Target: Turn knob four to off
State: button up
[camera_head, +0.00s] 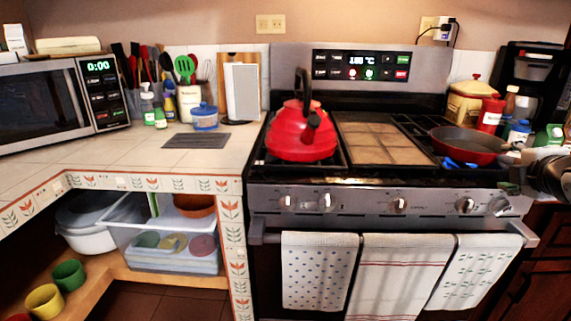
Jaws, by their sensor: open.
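Several silver knobs sit in a row on the stove's front panel (360,200). Two are at the left, one (399,205) is right of the middle, and two are at the right, an inner one (464,205) and an outer one (498,205). I cannot read which is knob four, nor their settings. Blue flame (458,163) shows under the red pan (468,145) on the right burner. My gripper (512,170) is at the right edge, open and empty, above and right of the outer right knob and apart from it. Part of it is cut off by the frame.
A red kettle (300,135) stands on the left burner. Towels (400,275) hang from the oven handle (262,238) below the knobs. Bottles (491,113) and a coffee maker (527,75) crowd the back right. Space in front of the panel is clear.

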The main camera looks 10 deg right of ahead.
jog(key=s+d+f+n+t+y+b, duration=0.1)
jog(key=s+d+f+n+t+b, duration=0.35)
jog(key=f, duration=0.55)
jog(key=n+t+y+b, duration=0.1)
jog(key=n+y+b, duration=0.1)
jog(key=n+b, duration=0.35)
send_near(508, 208)
jog(key=b+x, duration=0.2)
jog(key=x, duration=0.7)
jog(key=shift+w+b, duration=0.2)
jog(key=shift+b, duration=0.1)
jog(key=c, duration=1.1)
